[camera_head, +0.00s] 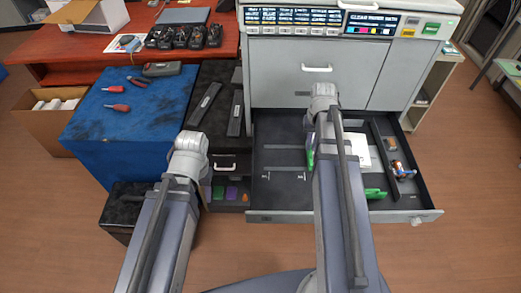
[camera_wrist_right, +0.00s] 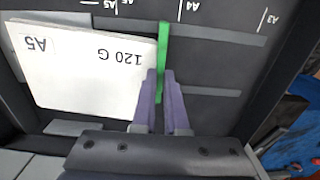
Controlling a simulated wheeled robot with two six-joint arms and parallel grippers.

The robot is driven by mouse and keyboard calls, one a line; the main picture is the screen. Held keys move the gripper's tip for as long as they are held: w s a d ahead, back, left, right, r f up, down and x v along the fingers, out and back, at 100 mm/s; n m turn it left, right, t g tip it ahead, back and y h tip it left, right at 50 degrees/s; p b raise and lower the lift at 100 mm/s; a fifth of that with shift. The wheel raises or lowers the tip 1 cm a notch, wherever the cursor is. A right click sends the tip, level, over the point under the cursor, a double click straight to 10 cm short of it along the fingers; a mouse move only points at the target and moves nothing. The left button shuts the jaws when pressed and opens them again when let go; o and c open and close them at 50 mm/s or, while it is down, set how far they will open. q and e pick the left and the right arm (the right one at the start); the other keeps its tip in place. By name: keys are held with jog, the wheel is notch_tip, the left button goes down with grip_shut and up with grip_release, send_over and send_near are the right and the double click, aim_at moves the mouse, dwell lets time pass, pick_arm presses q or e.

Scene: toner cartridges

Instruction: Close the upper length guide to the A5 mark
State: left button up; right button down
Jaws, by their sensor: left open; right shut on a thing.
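The green upper length guide (camera_wrist_right: 163,48) stands upright in the open drawer. My right gripper (camera_wrist_right: 160,74) is shut on it from above. A white paper stack (camera_wrist_right: 85,70) marked A5 and 120 G lies just left of the guide in the wrist view; I cannot tell whether they touch. The guide's far end lies between the A5 mark (camera_wrist_right: 118,4) and the A4 mark (camera_wrist_right: 184,9), nearer A4.
A blue cabinet (camera_head: 115,165) with screwdrivers stands further left.

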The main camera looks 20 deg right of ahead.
jog(key=shift+s+d, duration=0.25)
jog(key=shift+d, duration=0.65)
jog(key=shift+s+d, duration=0.3)
jog(key=shift+d, duration=0.65)
jog(key=shift+s+d, duration=0.25)
jog(key=shift+d, duration=0.65)
jog(key=c, duration=1.4)
grip_release()
jog(key=shift+d, duration=0.15)
jog(key=o, duration=0.3)
jog(key=shift+r, duration=0.1)
notch_tip(320, 180, up, 7)
jog(key=p, duration=0.7)
